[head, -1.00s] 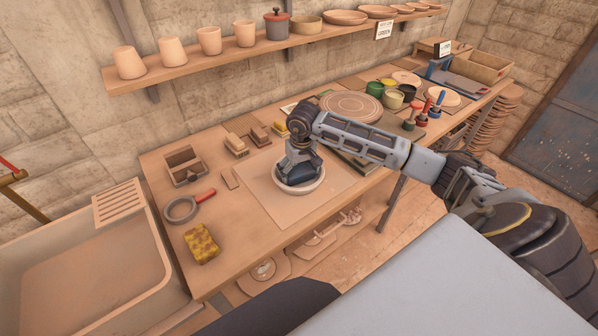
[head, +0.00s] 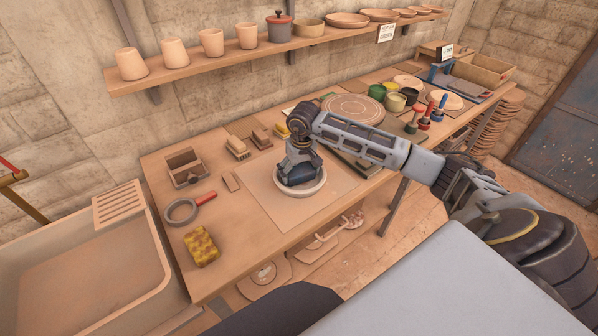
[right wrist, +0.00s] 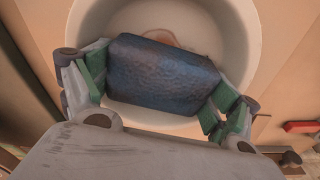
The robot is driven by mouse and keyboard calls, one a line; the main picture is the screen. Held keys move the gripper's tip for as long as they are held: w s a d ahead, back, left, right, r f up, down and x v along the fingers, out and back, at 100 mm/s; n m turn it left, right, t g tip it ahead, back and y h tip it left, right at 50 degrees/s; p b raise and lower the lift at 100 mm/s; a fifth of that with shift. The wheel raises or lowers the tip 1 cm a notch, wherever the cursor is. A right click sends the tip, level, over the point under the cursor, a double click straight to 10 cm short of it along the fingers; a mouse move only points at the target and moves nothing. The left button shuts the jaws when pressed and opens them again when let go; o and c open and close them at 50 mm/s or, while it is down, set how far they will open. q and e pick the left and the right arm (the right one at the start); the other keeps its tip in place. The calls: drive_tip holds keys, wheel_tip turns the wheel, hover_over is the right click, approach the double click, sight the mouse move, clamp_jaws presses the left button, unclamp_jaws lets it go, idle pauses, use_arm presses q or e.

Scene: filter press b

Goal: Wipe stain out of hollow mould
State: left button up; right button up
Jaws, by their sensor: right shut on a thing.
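The hollow mould (head: 302,197) is a pale round bowl-like form on a square board on the workbench. In the right wrist view its rim (right wrist: 247,25) and pale inside show. A brownish stain (right wrist: 165,38) shows on its floor, partly hidden behind a dark blue textured block, seemingly a sponge (right wrist: 163,78). My right gripper (right wrist: 155,90) is shut on this sponge, with green-padded fingers at its two ends. In the head view my right gripper (head: 300,160) points down into the mould. I cannot tell whether the sponge touches the floor. My left gripper is not in view.
A yellow sponge (head: 201,246), a red-handled ring tool (head: 183,211) and a wooden box (head: 184,170) lie left of the board (head: 262,196). Small brushes (head: 238,147) lie behind it. Paint pots (head: 394,101) and a round disc (head: 352,106) stand further right. A sink (head: 75,265) is at left.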

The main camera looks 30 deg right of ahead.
drive_tip(key=shift+s, duration=0.25)
drive_tip(key=shift+s+a+f, duration=0.1)
drive_tip(key=shift+s, duration=0.25)
drive_tip(key=shift+w+b, duration=0.25)
drive_tip(key=shift+b, duration=0.1)
drive_tip(key=shift+w, duration=0.4)
idle(0.3)
drive_tip(key=shift+s, duration=0.2)
drive_tip(key=shift+s, duration=0.4)
idle(0.3)
